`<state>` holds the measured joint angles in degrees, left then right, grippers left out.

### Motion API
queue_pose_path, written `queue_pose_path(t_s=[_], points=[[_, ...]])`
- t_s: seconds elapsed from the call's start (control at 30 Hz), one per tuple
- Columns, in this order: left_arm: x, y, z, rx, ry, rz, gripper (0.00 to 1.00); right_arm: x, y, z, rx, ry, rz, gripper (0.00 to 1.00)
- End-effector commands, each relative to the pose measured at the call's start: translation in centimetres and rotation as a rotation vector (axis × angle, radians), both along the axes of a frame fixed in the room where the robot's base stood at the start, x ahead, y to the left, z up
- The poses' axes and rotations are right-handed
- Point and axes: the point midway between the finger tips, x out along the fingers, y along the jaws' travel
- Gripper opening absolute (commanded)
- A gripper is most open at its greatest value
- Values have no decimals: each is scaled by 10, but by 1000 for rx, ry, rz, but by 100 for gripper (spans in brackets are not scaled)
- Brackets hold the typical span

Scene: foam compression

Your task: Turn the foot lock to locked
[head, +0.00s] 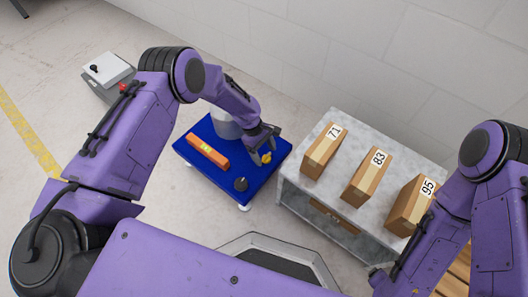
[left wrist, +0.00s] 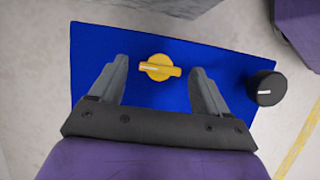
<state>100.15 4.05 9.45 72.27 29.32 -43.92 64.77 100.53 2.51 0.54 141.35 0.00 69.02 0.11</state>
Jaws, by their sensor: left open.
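The foot lock appears to be the yellow knob (head: 266,157) on the blue platform (head: 252,184). In the left wrist view the yellow knob (left wrist: 160,67) has a round base and a bar handle lying roughly crosswise in the picture. My left gripper (head: 264,152) is over the platform beside the knob. In the left wrist view its two fingers (left wrist: 160,85) are apart, one on each side of the knob, with visible gaps. Nothing is held. My right arm (head: 480,215) shows at the right edge; its gripper is not seen.
A black knob (head: 241,184) with a white mark and an orange bar (head: 207,151) are on the platform. A grey table (head: 330,193) at right holds boxes labelled 71 (head: 324,152), 83 (head: 364,177) and 95 (head: 409,206). A grey box with a red button (head: 108,75) stands at left.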

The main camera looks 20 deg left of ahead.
Motion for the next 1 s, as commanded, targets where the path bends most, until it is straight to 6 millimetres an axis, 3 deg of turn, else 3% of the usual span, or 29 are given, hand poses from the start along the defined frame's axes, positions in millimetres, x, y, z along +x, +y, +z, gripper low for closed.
queue_pose_path(t_s=[0.03, 0.2, 0.63, 1.0], points=[[0, 0, 0, 0, 0, 0, 73, 0, 0, 0, 0, 0, 0, 76], [0, 0, 0, 0, 0, 0, 20, 0, 0, 0, 0, 0, 0, 76], [1, -1, -1, 0, 0, -76, 21, 0, 0, -4, 0, 0, 0, 76], [4, -2, -2, 1, -1, -374, 21, -6, 2, -18, 24, 65, 48, 76]])
